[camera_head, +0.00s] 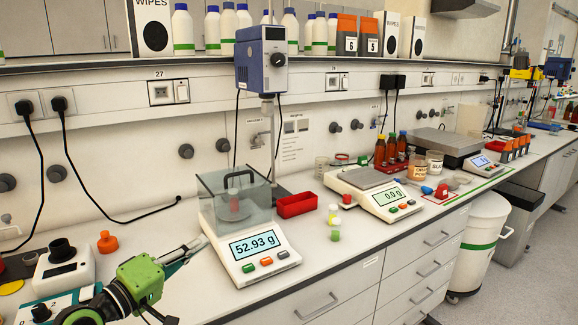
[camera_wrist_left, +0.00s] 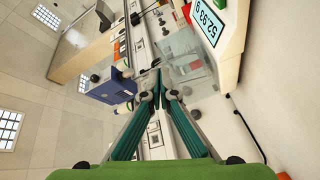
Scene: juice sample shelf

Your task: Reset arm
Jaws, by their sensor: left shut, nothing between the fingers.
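My left gripper (camera_head: 200,243) comes in at the lower left in the head view, its green body in front of the bench and its fingers reaching up and right. The fingertips are just left of the glass-shielded balance (camera_head: 250,262), which reads 52.93 g; I cannot tell whether they touch it. In the left wrist view the fingers (camera_wrist_left: 157,90) come together at the tips with nothing between them. That view is tilted and shows the balance display (camera_wrist_left: 208,18) at the top right. My right gripper is not in view.
A red tray (camera_head: 296,205) and small vials (camera_head: 334,222) stand right of the shielded balance. A second balance (camera_head: 381,200) reads 0.0 g. A blue stirrer (camera_head: 262,60) rises behind.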

